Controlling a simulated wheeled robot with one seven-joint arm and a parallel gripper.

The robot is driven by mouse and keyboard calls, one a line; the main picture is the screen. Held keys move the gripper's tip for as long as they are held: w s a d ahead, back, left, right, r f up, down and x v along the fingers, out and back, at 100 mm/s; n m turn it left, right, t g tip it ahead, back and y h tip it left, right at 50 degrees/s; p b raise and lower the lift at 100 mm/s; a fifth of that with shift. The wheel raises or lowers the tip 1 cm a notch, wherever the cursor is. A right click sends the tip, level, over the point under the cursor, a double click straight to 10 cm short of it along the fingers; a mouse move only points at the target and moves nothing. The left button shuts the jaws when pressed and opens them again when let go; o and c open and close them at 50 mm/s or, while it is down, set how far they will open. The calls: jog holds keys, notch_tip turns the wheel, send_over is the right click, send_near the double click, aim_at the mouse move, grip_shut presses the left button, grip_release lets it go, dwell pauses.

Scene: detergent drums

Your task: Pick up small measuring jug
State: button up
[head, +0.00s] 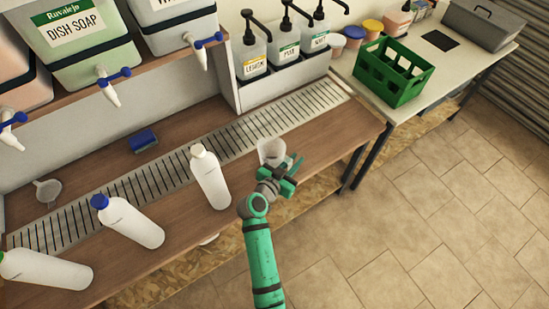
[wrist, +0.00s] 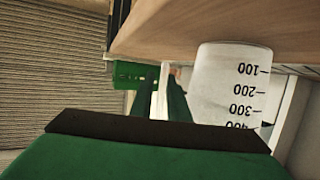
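The small measuring jug (head: 270,151) is a translucent white cup standing on the wooden counter near the drain grate. In the wrist view the jug (wrist: 232,85) is large, upside down in the picture, with dark marks from 100 to 400. My gripper (head: 294,166) is just in front of and to the right of the jug in the head view. Its two green fingers (wrist: 161,98) show a gap between them, with no jug in it. The jug lies to the right of both fingers in the wrist view. I cannot tell whether a finger touches it.
White bottles stand or lean along the counter, the closest (head: 210,178) left of the jug. A blue sponge (head: 143,140) and a pale funnel-like item (head: 47,191) lie farther left. Pump bottles (head: 285,50) stand behind the grate. A green crate (head: 393,72) sits on the right-hand table.

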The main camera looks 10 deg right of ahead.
jog(key=shift+w+d+f, duration=0.15)
jog(key=shift+w+d, duration=0.15)
jog(key=shift+d, duration=0.05)
jog(key=shift+w, duration=0.1)
grip_shut()
jog(key=shift+a, duration=0.1)
